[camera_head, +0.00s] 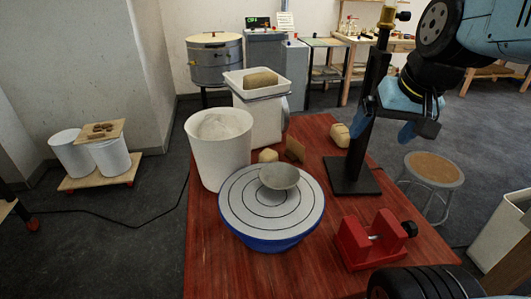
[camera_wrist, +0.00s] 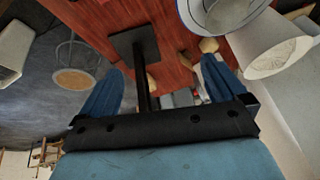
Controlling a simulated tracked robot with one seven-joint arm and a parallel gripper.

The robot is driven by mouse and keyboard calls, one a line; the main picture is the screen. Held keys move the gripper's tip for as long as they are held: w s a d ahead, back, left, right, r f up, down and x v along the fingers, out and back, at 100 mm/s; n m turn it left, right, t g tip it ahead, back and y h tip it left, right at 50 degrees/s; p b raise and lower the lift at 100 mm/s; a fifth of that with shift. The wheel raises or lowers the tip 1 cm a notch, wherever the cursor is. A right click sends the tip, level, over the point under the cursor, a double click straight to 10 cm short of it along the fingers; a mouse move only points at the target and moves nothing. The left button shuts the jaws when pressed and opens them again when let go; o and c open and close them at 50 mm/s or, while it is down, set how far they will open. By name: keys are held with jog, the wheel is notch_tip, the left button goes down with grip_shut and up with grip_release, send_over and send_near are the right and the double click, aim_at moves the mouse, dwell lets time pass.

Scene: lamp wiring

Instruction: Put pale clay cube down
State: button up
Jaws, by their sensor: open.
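A small pale clay cube (camera_head: 268,155) sits on the red table, right of the white bucket and behind the banding wheel. A pale block (camera_wrist: 208,45) near the right finger in the wrist view may be the same cube. A rounded tan lump (camera_head: 340,135) lies behind the black stand; I cannot tell whether it is the same clay. My gripper (camera_head: 382,131) is open above the table's right side, by the stand's post. Its two blue fingers are spread in the wrist view (camera_wrist: 162,68), with nothing held between them.
The black stand (camera_head: 352,178) rises close to my gripper. A banding wheel (camera_head: 237,222) carries a grey bowl (camera_head: 279,176). A white bucket (camera_head: 217,150) and a white tray with a clay block stand behind. A red vise (camera_head: 372,240) sits front right. Red table (camera_head: 215,275) is bare front left.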

jog(key=r+n, duration=0.1)
jog(key=n, duration=0.1)
jog(key=n+g+h, duration=0.1)
jog(key=n+g, duration=0.4)
jog(key=n, duration=2.3)
send_over(268, 152)
notch_tip(268, 152, down, 18)
jog(key=f, duration=0.7)
jog(key=shift+d+f, duration=0.3)
jog(key=shift+d, duration=0.1)
jog(key=shift+a+f, duration=0.2)
jog(key=shift+f, duration=1.3)
jog(key=shift+a+f, duration=0.15)
jog(key=shift+f, duration=1.3)
jog(key=shift+c, duration=0.2)
